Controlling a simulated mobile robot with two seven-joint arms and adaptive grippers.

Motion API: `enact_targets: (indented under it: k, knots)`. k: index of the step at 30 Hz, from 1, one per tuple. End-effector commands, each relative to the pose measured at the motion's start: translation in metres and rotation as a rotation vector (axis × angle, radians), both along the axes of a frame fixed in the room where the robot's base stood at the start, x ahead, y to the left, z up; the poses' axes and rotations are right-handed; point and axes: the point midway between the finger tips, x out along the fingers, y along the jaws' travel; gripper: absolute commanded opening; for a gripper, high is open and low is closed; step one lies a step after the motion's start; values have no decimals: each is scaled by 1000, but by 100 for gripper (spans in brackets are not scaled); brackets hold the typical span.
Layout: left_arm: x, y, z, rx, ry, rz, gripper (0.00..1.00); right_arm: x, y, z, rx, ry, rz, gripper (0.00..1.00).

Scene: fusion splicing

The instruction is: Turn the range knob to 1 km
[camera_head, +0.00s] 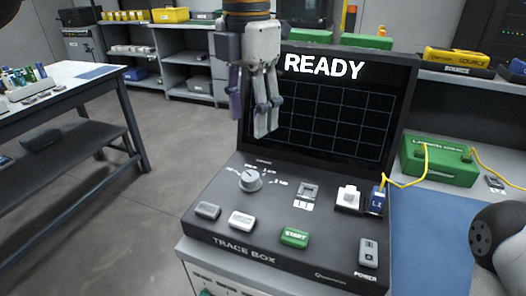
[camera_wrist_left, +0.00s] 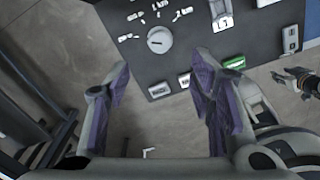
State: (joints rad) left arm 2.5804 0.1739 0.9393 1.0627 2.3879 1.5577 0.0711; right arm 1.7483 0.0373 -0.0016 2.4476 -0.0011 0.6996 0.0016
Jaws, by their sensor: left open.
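The range knob (camera_head: 250,180) is a round grey dial on the left of the dark trace box (camera_head: 325,272). Several small white labels lie around its far side, too small to read surely. Its pale mark appears to point left. In the left wrist view the knob (camera_wrist_left: 159,40) shows beyond the fingertips. My left gripper (camera_head: 254,118) is open and empty, above and behind the knob in front of the screen, not touching it. Its purple-padded fingers stand apart in the wrist view (camera_wrist_left: 162,78). What looks like my right gripper (camera_wrist_left: 297,83) is small at that view's right edge.
The screen (camera_head: 325,105) reads READY. A green START button (camera_head: 295,237), two pale buttons and a power switch (camera_head: 368,252) sit on the panel. A yellow cable runs from a blue connector (camera_head: 377,199) to a green box (camera_head: 440,160). A workbench (camera_head: 75,85) stands left.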

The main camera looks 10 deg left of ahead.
Motion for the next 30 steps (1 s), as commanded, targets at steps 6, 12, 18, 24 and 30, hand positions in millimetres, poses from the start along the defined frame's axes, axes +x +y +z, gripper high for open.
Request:
enact_targets:
  k: [6,12,18,24,30]
  knots:
    - [-1,1,-40,4,7,0,49,-2,0,-1,0,7,0,39]
    - [-1,1,-90,3,5,0,49,-3,0,-2,0,9,0,39]
    - [0,1,-118,2,2,2,49,-3,0,-2,1,9,1,39]
    - [0,1,-122,3,1,1,49,-3,0,-2,1,9,1,39]
    - [0,1,-121,3,1,1,27,-3,0,-2,1,9,1,39]
